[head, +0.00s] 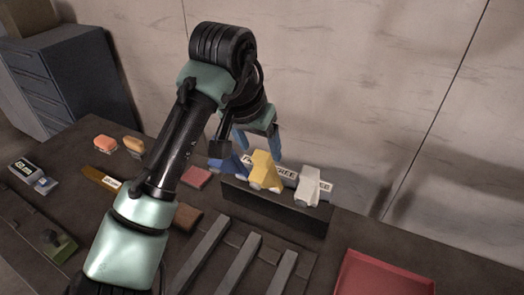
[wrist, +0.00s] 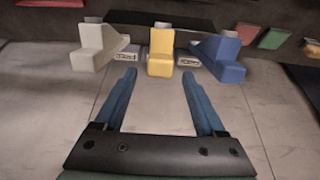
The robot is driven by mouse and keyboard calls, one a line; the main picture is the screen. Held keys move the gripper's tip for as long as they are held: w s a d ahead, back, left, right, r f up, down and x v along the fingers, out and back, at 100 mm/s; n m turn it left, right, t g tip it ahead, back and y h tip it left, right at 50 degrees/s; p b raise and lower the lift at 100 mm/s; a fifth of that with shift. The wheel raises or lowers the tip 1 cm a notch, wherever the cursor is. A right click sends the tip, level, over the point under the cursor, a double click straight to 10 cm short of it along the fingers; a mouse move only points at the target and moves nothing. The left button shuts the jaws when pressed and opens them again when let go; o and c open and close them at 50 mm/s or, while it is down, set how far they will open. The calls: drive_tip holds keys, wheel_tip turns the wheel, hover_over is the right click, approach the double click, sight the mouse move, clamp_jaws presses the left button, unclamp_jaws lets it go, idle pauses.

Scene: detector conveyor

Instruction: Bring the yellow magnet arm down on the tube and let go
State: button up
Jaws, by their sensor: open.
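The yellow magnet arm (head: 264,170) stands between the blue arm (head: 229,163) and the white arm (head: 308,188) on a dark box (head: 272,209). The wrist view shows the yellow arm (wrist: 161,54) straight ahead, with the white arm (wrist: 92,48) at left and the blue arm (wrist: 221,52) at right. My gripper (head: 259,149) is open and empty just behind and above the yellow arm. In the wrist view my gripper's fingertips (wrist: 159,75) point at the yellow arm, one toward each side of it. I cannot make out a tube in either view.
Labels on the box, partly covered, seem to read FREE. Several small blocks lie left of my arm. A wall (head: 380,80) rises close behind.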

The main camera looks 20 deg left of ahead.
sight(261, 153)
drive_tip(key=shift+x, duration=1.65)
clamp_jaws()
